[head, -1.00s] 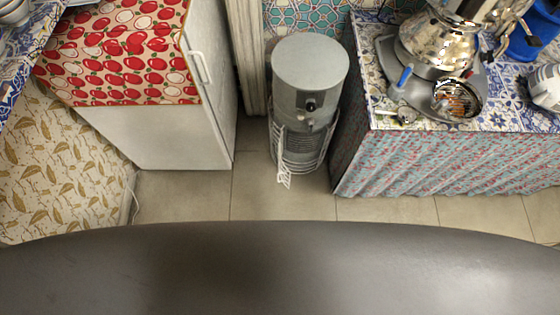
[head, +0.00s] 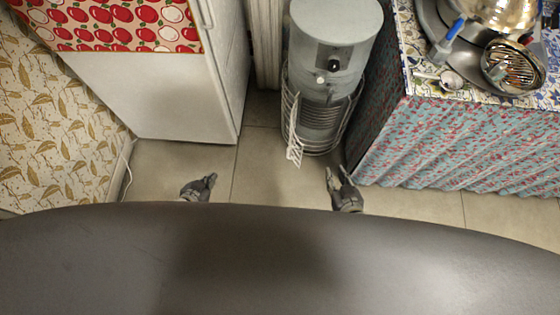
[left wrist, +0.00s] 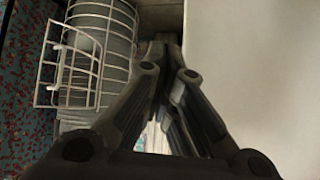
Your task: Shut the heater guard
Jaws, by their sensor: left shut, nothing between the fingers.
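The heater (head: 335,40) is a grey upright cylinder between the refrigerator and the curtained counter. A wire guard (head: 345,125) curves around its lower part. The guard's white wire door (head: 294,150) stands out from the left front, swung open. In the left wrist view the open door (left wrist: 68,75) is at the left, beside the heater. My left gripper (head: 205,184) is shut and empty, low over the floor, left of the door and apart from it. My right gripper (head: 338,174) is open and empty, right of the door and in front of the heater.
A white refrigerator (head: 165,95) stands left of the heater. The curtained counter (head: 450,145) stands close on the right, with a samovar (head: 505,12) and metal ware on top. The tiled floor (head: 265,175) in front of the heater is clear.

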